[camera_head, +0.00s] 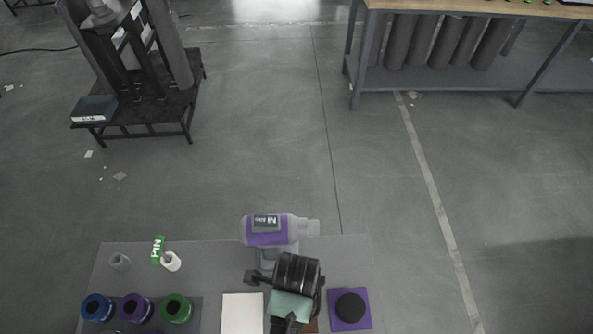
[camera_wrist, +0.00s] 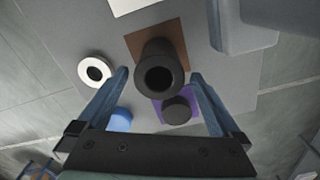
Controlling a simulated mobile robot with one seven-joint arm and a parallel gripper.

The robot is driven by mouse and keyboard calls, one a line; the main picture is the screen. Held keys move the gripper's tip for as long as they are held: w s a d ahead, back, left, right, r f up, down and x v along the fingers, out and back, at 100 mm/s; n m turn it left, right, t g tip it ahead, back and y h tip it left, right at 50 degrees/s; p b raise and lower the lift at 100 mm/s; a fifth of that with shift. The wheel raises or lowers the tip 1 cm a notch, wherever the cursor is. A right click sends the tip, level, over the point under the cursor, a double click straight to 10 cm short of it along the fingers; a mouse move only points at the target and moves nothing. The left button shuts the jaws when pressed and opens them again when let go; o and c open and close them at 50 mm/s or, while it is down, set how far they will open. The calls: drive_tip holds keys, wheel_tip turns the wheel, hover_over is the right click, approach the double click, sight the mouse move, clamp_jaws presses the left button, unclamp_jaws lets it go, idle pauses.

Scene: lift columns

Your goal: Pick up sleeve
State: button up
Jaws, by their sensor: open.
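In the wrist view the sleeve, a dark hollow cylinder (camera_wrist: 160,82), stands with its round opening facing the camera. It is on a brown square mat (camera_wrist: 178,36). My gripper (camera_wrist: 159,76) is open, with one blue-grey finger to each side of the sleeve in the picture. Gaps show between the fingers and the sleeve, and I cannot tell how far the fingertips are above it. In the head view the sleeve is hidden behind my arm, and only a bit of the brown mat (camera_head: 312,326) shows.
A purple mat (camera_head: 335,296) with a black disc (camera_head: 350,307) lies right of my gripper. A white square (camera_head: 242,313) lies left. Blue (camera_head: 98,307), purple (camera_head: 137,308) and green (camera_head: 176,308) rings sit farther left. A white ring (camera_wrist: 95,71) and a blue round piece (camera_wrist: 118,120) are near the fingers.

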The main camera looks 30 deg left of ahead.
drive_tip(key=shift+f+p, duration=0.45)
drive_tip(key=shift+f, duration=2.55)
clamp_jaws()
